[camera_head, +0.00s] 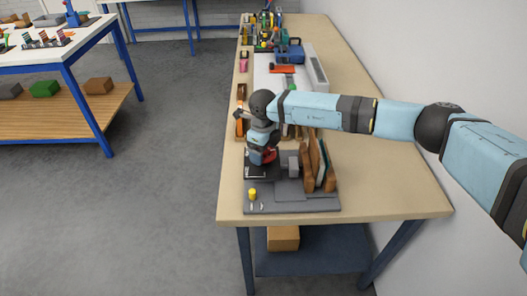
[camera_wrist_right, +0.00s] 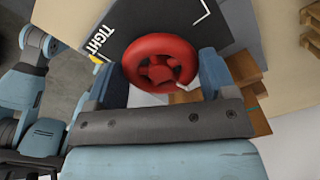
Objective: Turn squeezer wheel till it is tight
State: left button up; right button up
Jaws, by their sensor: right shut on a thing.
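The red squeezer wheel (camera_wrist_right: 157,50) shows large in the right wrist view, with spokes and a round rim. My right gripper (camera_wrist_right: 163,70) has one finger on each side of the rim and is shut on the wheel. In the head view the gripper (camera_head: 262,148) points down at the wheel (camera_head: 271,154), which is mostly hidden behind it. A dark plate (camera_wrist_right: 132,25) with the word TIGHT and white marks lies beside the wheel. The squeezer's grey base (camera_head: 300,204) sits at the near end of the bench. My left gripper does not show in the head view.
Upright wooden boards (camera_head: 312,165) stand close to the right of the wheel. A small yellow knob (camera_head: 252,193) is at the base's front left. Tools and a blue case (camera_head: 290,52) lie farther back on the bench (camera_head: 390,190). A wall runs along the right.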

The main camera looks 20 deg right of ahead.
jog(key=m, duration=0.6)
jog(key=shift+d+r+m+b, duration=0.1)
jog(key=shift+m+b, duration=0.2)
jog(key=m, duration=0.6)
jog(key=shift+w, duration=0.1)
jog(key=m+p, duration=0.1)
jog(key=m, duration=0.2)
jog(key=shift+d+m, duration=0.1)
jog(key=shift+m, duration=0.3)
jog(key=shift+m+p, duration=0.45)
jog(key=shift+m, duration=1.75)
jog(key=o, duration=0.9)
jog(key=shift+c, duration=0.2)
jog(key=shift+r, duration=0.1)
notch_tip(320, 180, up, 14)
jog(key=b, duration=0.1)
jog(key=shift+f, duration=0.2)
